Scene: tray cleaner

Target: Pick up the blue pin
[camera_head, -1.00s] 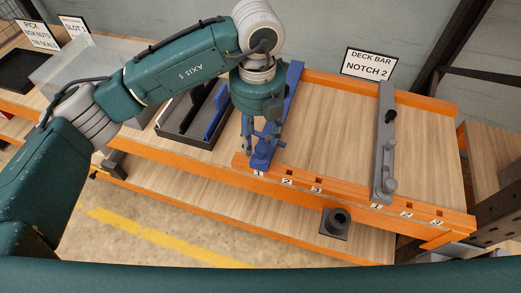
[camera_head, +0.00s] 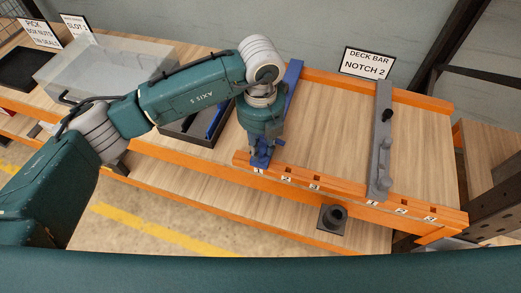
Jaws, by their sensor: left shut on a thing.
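A blue bar (camera_head: 293,78) lies across the deck from the back rail to the front orange rail, at the notch marked 1. My left gripper (camera_head: 261,152) points down at the bar's front end and is shut on the blue pin (camera_head: 265,154) there. The fingers and wrist hide most of the pin and the middle of the bar. I cannot tell whether the pin is still seated. My right gripper is not in view.
A grey bar (camera_head: 382,140) with a black knob lies across the deck at the right, near the "DECK BAR NOTCH 2" sign (camera_head: 367,63). A dark tray (camera_head: 198,137) and a clear bin (camera_head: 100,75) stand left. The deck between the bars is clear.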

